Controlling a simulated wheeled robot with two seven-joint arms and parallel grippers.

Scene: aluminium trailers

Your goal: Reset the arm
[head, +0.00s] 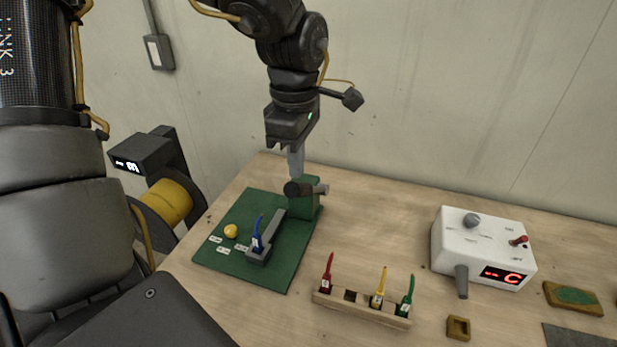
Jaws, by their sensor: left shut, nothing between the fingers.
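My left gripper (295,172) points down over the back of the green board (225,263), its fingers shut with nothing between them. Its tips are just above or in front of a dark round knob (292,188) beside a green block (307,200); I cannot tell whether they touch. A grey bar (272,228) lies on the board, running towards the front from near the block. A blue-handled piece (257,242) stands in a grey holder at the bar's front end. A yellow ball-like button (231,231) and small white labels are left of it. My right gripper is not in view.
A wooden rack (360,309) holds red, yellow and green pieces, with one slot empty. A white control box (480,248) with a knob, red switch and lit display stands right. A small wooden block (458,327) lies in front. A yellow spool (166,203) is left of the table.

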